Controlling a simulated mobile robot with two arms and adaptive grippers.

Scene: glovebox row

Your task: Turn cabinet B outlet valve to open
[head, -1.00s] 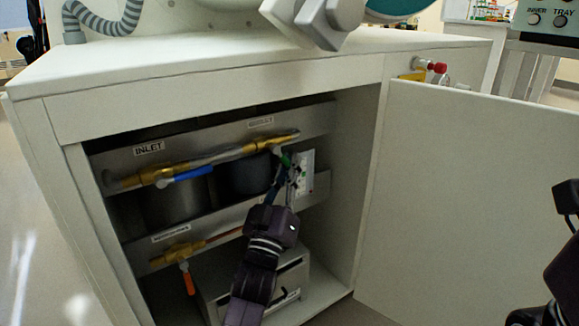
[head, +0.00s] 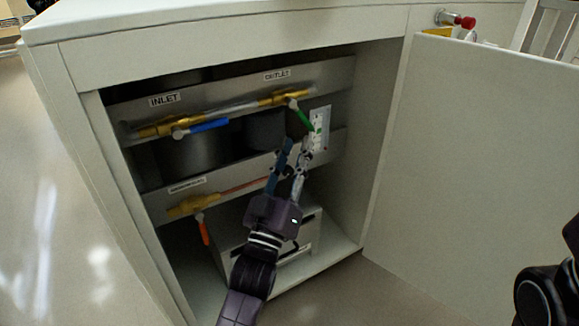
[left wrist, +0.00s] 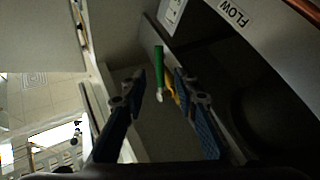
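The outlet valve (head: 285,98) is a brass valve on the upper pipe under the OUTLET label. Its green handle (head: 304,117) slants down to the right, across the pipe line. My left gripper (head: 294,146) is inside the cabinet, just below the handle and apart from it. Its two fingers are spread with nothing between them in the head view. In the left wrist view the green handle (left wrist: 158,68) shows beyond and between the open fingertips of my left gripper (left wrist: 160,78). My right gripper cannot be made out; only dark arm parts show at the right edge.
The inlet valve's blue handle (head: 208,126) lies along the same pipe. A white outlet plate (head: 319,128) is right of the green handle. The open cabinet door (head: 470,170) stands at the right. A grey box (head: 315,235) sits below.

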